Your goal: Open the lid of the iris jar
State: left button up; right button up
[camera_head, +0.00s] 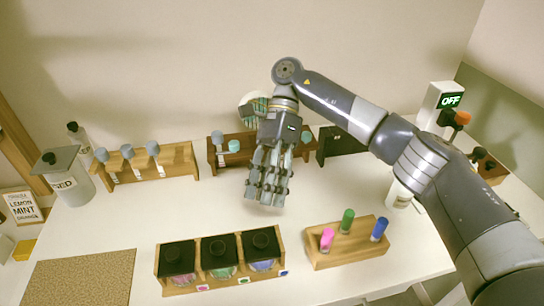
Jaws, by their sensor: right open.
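Three jars stand in a row in a wooden rack (216,283) at the front of the table, each with a black lid and a dark knob. The left jar (179,279) has pink contents, the middle jar (223,271) green, and the right jar (262,265) blue-violet. All three lids are on. No name is legible on their small tags, so I cannot tell for certain which is iris. My right gripper (265,200) points down, open and empty, above the table behind the jars. My left gripper is out of view.
A wooden block (345,252) with pink, green and blue capped bottles stands right of the jars. Racks of stoppered bottles (150,163) line the back. A cork mat (80,277) lies front left, a lidded canister (67,180) behind it. The table middle is clear.

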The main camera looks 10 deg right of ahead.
jog(key=v, duration=0.7)
jog(key=shift+w+r, duration=0.15)
dwell(0.3)
dwell(0.5)
